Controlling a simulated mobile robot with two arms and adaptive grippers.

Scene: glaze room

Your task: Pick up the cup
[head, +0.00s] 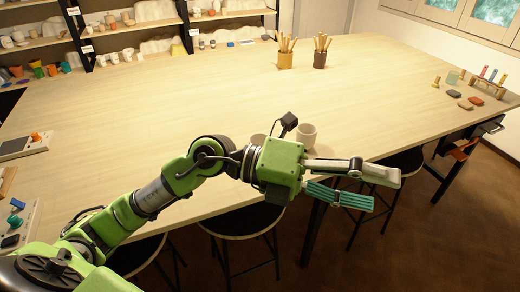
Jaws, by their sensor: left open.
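A pale grey cup (307,135) stands upright on the wooden table (200,95) near its front edge. A second pale cup (258,139) stands to its left, partly hidden behind my left wrist. My left gripper (385,188) is open and empty, its fingers pointing right. In the picture it is below and to the right of the cups, by the table's front edge. The gripper does not appear to touch either cup. My right gripper does not show.
Two brush pots, one tan (285,60) and one brown (320,58), stand towards the back. A rack of coloured tubes (489,83) and small blocks are at the right. Stools (240,222) stand below the front edge. The table's middle is clear.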

